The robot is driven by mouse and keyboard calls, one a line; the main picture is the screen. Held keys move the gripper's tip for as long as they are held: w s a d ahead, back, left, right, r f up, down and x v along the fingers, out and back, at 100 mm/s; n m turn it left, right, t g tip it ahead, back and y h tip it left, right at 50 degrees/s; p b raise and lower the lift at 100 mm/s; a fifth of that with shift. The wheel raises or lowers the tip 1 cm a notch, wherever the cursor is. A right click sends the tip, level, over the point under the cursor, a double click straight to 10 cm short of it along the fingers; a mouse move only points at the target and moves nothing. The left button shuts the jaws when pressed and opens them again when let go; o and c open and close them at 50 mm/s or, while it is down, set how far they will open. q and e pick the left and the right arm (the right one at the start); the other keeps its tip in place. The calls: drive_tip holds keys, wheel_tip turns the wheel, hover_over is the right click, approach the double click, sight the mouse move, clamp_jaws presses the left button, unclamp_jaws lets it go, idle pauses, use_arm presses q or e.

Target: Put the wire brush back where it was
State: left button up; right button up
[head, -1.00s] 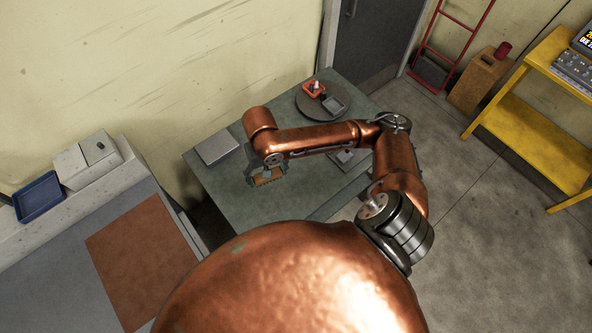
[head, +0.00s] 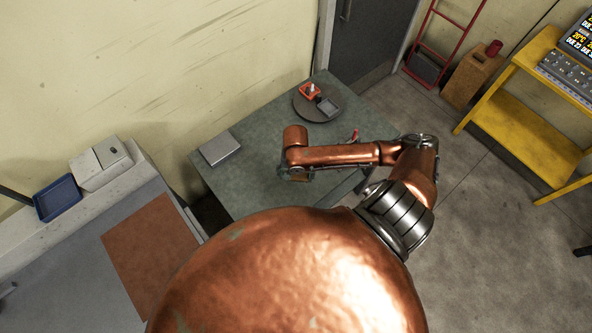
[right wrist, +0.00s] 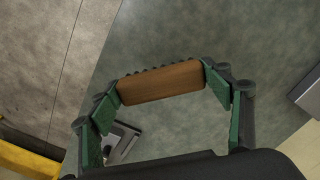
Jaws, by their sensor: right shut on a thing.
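The wire brush, a brown wooden block with dark bristles along one side (right wrist: 160,82), is between the green fingers of my right gripper (right wrist: 163,85). The fingers are shut on its two ends. In the head view my right gripper (head: 296,174) is over the green-grey table (head: 250,190), pointing down below the copper wrist. The brush is hidden there by my arm. I cannot tell how high it is above the table. My left gripper is in neither view.
On the table are a flat grey box (head: 220,148) at left and a dark round plate (head: 312,113) at the back with an orange item (head: 310,90). A small red item (head: 354,135) shows behind my forearm. A grey tray (right wrist: 122,142) shows in the wrist view. The table's middle left is clear.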

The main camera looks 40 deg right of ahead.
drive_tip(key=w+d+f, duration=0.1)
drive_tip(key=f, duration=0.1)
drive_tip(key=w+d+f, duration=0.1)
drive_tip(key=w+f, duration=0.1)
drive_tip(key=w+d+f, duration=0.1)
drive_tip(key=d+f, duration=0.1)
drive_tip(key=shift+w+d+f, duration=0.1)
drive_tip(key=shift+w+f, duration=0.05)
drive_tip(key=shift+w, duration=0.25)
drive_tip(key=shift+w+d+f, duration=0.15)
drive_tip(key=shift+f, duration=1.6)
drive_tip(key=shift+f, duration=0.1)
drive_tip(key=o, duration=1.1)
wheel_tip(320, 180, up, 12)
